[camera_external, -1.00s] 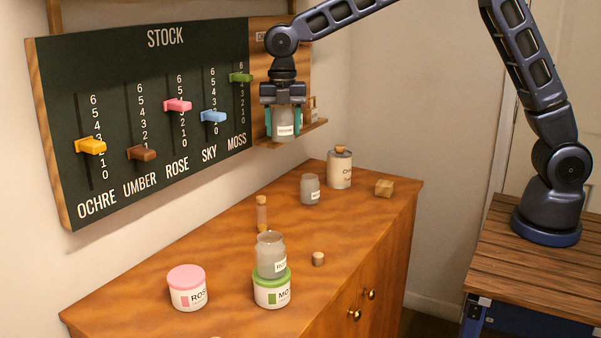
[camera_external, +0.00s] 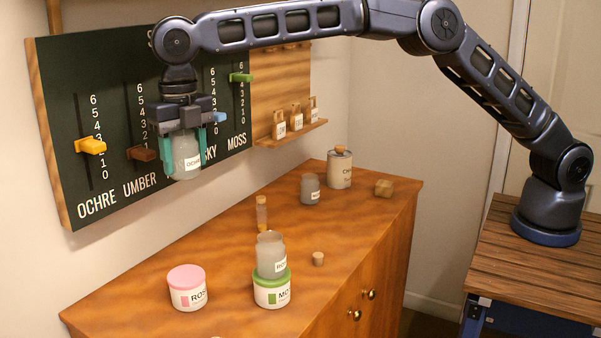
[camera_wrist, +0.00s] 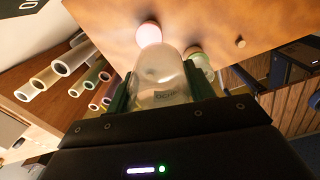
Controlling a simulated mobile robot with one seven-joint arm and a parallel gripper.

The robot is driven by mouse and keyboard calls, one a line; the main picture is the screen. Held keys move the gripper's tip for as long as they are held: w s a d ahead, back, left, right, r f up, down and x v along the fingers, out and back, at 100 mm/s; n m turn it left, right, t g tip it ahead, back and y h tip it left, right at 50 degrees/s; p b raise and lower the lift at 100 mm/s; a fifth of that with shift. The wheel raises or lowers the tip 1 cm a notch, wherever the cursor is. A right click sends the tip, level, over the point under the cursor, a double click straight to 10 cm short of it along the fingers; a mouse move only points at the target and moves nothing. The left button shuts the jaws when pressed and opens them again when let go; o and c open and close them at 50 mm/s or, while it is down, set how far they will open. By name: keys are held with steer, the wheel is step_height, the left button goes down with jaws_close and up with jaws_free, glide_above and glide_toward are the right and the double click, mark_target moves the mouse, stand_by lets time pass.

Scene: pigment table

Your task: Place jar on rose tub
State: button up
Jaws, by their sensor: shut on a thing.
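My gripper (camera_external: 184,139) is shut on a frosted jar (camera_external: 186,160) with an "OCHRE" label. It holds the jar upright in the air in front of the stock board, above the cabinet top. In the wrist view the jar (camera_wrist: 158,75) sits between the green fingers. The rose tub (camera_external: 188,289), white with a pink lid, stands on the cabinet top, below the held jar in the picture. Its pink lid (camera_wrist: 149,33) shows beyond the jar in the wrist view. Nothing rests on the lid.
A second frosted jar (camera_external: 270,253) stands on the green-lidded moss tub (camera_external: 272,292), right of the rose tub. A corked vial (camera_external: 262,212), a loose cork (camera_external: 318,258), a grey jar (camera_external: 310,188), a canister (camera_external: 339,168) and a wooden block (camera_external: 384,187) are farther back. The stock board (camera_external: 70,140) is behind.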

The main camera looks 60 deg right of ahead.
steer(key=shift+s+a+f, duration=0.1)
steer(key=shift+a+f, duration=0.15)
step_height(320, 180, down, 20)
steer(key=shift+r, duration=0.25)
steer(key=shift+f, duration=0.1)
steer(key=o, duration=1)
step_height(320, 180, up, 12)
steer(key=shift+r, duration=0.1)
stand_by(0.3)
